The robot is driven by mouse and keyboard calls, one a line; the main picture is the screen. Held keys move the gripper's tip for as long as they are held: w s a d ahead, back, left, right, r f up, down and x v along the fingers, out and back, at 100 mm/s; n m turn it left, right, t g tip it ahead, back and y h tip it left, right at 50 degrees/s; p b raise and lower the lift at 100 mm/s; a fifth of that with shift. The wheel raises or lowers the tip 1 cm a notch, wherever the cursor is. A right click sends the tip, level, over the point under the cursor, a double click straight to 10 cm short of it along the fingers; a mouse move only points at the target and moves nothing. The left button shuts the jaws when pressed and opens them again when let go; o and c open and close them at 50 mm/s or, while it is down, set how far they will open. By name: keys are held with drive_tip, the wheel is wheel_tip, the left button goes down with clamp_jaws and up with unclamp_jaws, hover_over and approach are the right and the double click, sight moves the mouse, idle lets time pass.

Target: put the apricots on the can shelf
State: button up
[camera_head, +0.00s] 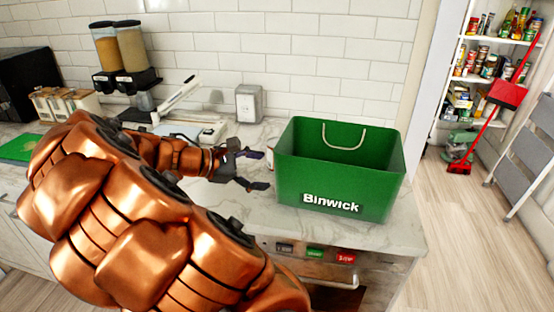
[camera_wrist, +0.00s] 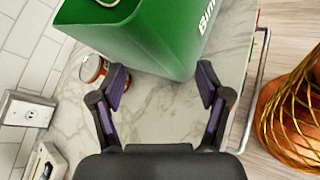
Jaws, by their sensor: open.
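A small can (camera_wrist: 92,68) with an orange label shows in the wrist view, beside the green bin and just outside my left-hand finger. I cannot read its label, so I cannot tell if it is the apricots. In the head view only a sliver shows at the bin's left edge. My gripper (camera_head: 262,171) is open and empty over the counter, left of the bin; its fingers (camera_wrist: 163,78) are spread in the wrist view. A bit of orange shows behind the right-hand finger, mostly hidden. Shelves with cans (camera_head: 486,64) stand in the pantry at the far right.
The green Binwick bin (camera_head: 290,165) stands on the marble counter (camera_head: 385,236), close to my fingers. Dispensers (camera_head: 122,48), a scale and a grey box (camera_head: 249,104) stand behind. A red broom and dustpan (camera_head: 507,94) and a folded step ladder (camera_head: 528,160) flank the pantry.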

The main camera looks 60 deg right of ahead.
sight(268, 145)
drive_tip(key=w+d+f+n+h, duration=0.1)
drive_tip(key=w+d+n, duration=0.1)
drive_tip(key=w+d, duration=0.1)
drive_tip(key=w+d+f+n+h+b, duration=0.1)
drive_tip(key=w+d+n+h, duration=0.1)
drive_tip(key=w+d+n, duration=0.1)
drive_tip(key=w+d+f+n+h+b, duration=0.1)
drive_tip(key=w+d+n+h, duration=0.1)
drive_tip(key=w, duration=0.1)
drive_tip(key=shift+w+d+f, duration=0.15)
drive_tip(key=shift+w+d, duration=0.2)
drive_tip(key=shift+d, duration=0.05)
drive_tip(key=shift+n, duration=0.3)
drive_tip(key=shift+p+x, duration=0.5)
drive_tip(key=shift+x, duration=3.35)
drive_tip(key=shift+w+r, duration=0.1)
drive_tip(key=shift+r, duration=0.2)
drive_tip(key=c, duration=1.3)
drive_tip(key=shift+c, duration=0.2)
drive_tip(key=shift+r, duration=0.1)
wheel_tip(268, 145, up, 28)
